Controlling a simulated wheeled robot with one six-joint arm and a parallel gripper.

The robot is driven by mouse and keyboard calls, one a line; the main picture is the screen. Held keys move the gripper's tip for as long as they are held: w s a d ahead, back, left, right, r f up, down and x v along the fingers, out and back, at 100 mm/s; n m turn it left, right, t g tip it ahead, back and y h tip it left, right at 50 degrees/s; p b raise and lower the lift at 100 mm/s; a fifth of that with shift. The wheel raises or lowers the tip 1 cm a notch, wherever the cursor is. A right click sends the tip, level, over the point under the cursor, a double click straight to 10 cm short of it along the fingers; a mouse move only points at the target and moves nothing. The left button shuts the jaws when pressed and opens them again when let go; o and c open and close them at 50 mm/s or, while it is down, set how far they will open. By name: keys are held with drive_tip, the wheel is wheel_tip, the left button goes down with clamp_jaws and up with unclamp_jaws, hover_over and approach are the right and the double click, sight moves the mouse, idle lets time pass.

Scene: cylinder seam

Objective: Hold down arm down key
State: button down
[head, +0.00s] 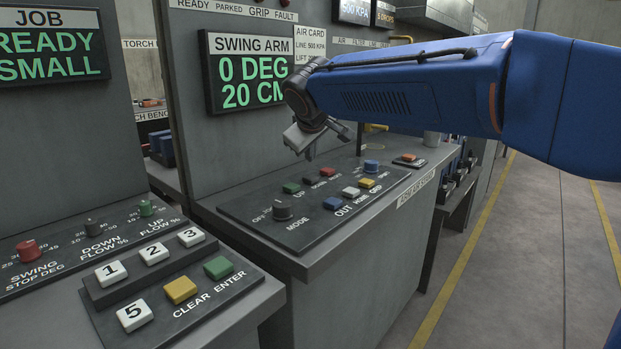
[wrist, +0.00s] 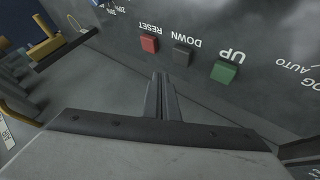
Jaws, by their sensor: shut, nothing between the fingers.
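The dark DOWN key (head: 309,181) sits on the sloped swing arm panel, between the green UP key (head: 291,188) and the red RESET key (head: 327,172). In the wrist view the DOWN key (wrist: 182,54) shows upside down with its label beside it. My gripper (head: 309,155) is shut and empty. In the head view its tips hang above the DOWN key with a gap. In the wrist view the tips of my gripper (wrist: 161,76) appear just short of the row, nearest the DOWN and RESET keys, and cover none of them.
The swing arm display (head: 248,72) reads 0 DEG, 20 CM, its right edge hidden by my arm. A MODE knob (head: 282,211) and blue, white and yellow keys (head: 350,192) share the panel. A numbered keypad (head: 152,254) stands at front left. Open floor (head: 510,270) lies right.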

drive_tip(key=shift+r, duration=1.15)
drive_tip(key=s+d+f, duration=0.1)
drive_tip(key=s+d, duration=0.1)
drive_tip(key=d, duration=0.2)
drive_tip(key=s+d+f+m, duration=0.1)
drive_tip(key=s+d, duration=0.1)
drive_tip(key=d, duration=0.3)
drive_tip(key=s+d+f+m+g, duration=0.1)
drive_tip(key=s+d, duration=0.2)
drive_tip(key=d, duration=0.1)
drive_tip(key=shift+s+d+f+h, duration=0.1)
drive_tip(key=shift+d+f+h, duration=0.15)
drive_tip(key=shift+f+h, duration=0.15)
drive_tip(key=s+d+f+m+g, duration=0.1)
drive_tip(key=s+d+f+m, duration=0.2)
drive_tip(key=s+d+f, duration=0.45)
drive_tip(key=s+d+f+m+g, duration=0.15)
drive_tip(key=s+d+f, duration=0.35)
drive_tip(key=s+d, duration=0.55)
drive_tip(key=s+f+m, duration=0.3)
drive_tip(key=s+f, duration=0.7)
drive_tip(key=s, duration=0.3)
drive_tip(key=shift+s+d+g, duration=0.15)
drive_tip(key=shift+d+g, duration=0.3)
